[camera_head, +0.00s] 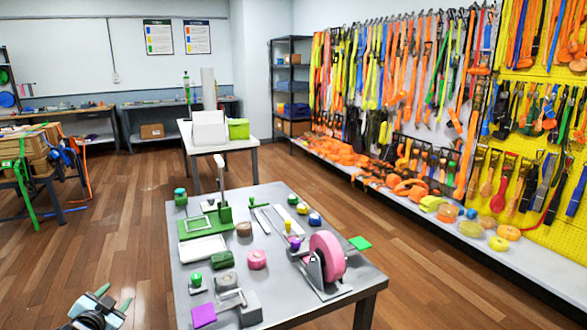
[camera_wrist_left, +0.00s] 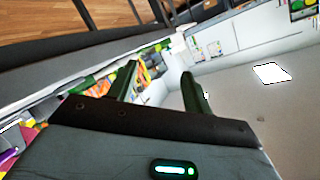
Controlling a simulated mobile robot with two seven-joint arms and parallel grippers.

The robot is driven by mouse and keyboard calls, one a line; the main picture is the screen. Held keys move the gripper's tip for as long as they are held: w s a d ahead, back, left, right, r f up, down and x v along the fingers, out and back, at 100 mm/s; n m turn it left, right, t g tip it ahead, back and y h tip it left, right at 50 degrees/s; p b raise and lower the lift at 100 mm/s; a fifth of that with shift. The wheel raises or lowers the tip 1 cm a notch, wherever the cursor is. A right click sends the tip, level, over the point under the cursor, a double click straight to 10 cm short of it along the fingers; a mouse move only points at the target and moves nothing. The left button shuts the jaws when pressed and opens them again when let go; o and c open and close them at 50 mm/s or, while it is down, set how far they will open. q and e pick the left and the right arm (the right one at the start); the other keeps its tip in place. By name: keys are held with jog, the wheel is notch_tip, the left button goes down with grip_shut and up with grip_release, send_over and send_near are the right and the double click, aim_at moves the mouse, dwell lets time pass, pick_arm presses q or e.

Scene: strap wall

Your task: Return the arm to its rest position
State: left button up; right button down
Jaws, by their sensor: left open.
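My left gripper (camera_head: 114,297) is low at the bottom left of the head view, over the wooden floor and left of the grey table (camera_head: 340,286). Its two green-tipped fingers are apart, with nothing visible between them. In the left wrist view the gripper (camera_wrist_left: 157,82) also shows its fingers spread and empty. That view is strongly tilted and looks towards walls and a ceiling with a bright light panel (camera_wrist_left: 270,73). The left arm behind the gripper is mostly out of the frame. My right gripper is not in view.
The grey table holds a pink roll on a stand (camera_head: 326,257), a purple block (camera_head: 204,315), a white tray (camera_head: 203,249) and several small items. A strap wall (camera_head: 400,80) runs along the right. Wooden floor (camera_head: 110,235) is clear between the gripper and the left bench.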

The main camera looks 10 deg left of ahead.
pick_arm(q)
jog(key=s+d+f+g+h, duration=0.3)
jog(key=s+d+f+h, duration=0.1)
jog(key=s+d+f, duration=1.4)
jog(key=s+d+n+g, duration=0.1)
jog(key=s+d, duration=0.3)
jog(key=s, duration=0.3)
jog(key=s+d+f+n+h, duration=0.1)
jog(key=s+d, duration=0.4)
jog(key=s, duration=0.3)
jog(key=s+d+n+g+p, duration=0.1)
jog(key=s+d, duration=0.4)
jog(key=s, duration=0.3)
jog(key=shift+f+g+h, duration=0.3)
jog(key=shift+f, duration=0.1)
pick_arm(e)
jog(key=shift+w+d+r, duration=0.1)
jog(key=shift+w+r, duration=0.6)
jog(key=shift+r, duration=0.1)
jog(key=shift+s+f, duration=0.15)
